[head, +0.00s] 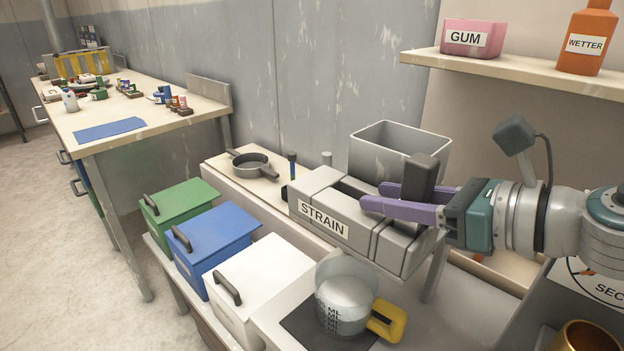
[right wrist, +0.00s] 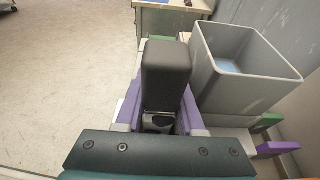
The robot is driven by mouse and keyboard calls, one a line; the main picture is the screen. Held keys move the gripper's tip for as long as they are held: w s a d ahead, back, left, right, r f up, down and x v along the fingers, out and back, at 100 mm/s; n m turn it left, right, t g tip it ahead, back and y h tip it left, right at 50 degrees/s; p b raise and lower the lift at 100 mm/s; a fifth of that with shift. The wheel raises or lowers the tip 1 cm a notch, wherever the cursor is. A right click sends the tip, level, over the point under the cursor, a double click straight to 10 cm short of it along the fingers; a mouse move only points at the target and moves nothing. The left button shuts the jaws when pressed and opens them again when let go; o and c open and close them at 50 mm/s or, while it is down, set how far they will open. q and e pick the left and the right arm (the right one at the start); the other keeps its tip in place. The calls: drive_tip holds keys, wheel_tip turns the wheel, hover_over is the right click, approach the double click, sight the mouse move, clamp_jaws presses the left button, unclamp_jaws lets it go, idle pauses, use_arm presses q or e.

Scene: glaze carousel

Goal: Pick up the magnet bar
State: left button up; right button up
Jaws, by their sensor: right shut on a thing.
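The magnet bar looks like a dark grey upright block (head: 420,178). My right gripper (head: 378,196) has its purple fingers on either side of it, shut on it. In the right wrist view the bar (right wrist: 166,75) stands between the fingers, its lower part partly hidden by the gripper. In the head view the bar is over the right part of the grey slotted unit labelled STRAIN (head: 325,220). I cannot tell whether its lower end touches the unit. My left gripper is not in view.
An open grey bin (head: 400,145) stands just behind the bar; it also shows in the right wrist view (right wrist: 240,85). A clear measuring jug with a yellow handle (head: 345,305) stands in front. Green (head: 180,205), blue (head: 212,247) and white (head: 258,285) lidded boxes line the left.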

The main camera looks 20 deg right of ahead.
clamp_jaws()
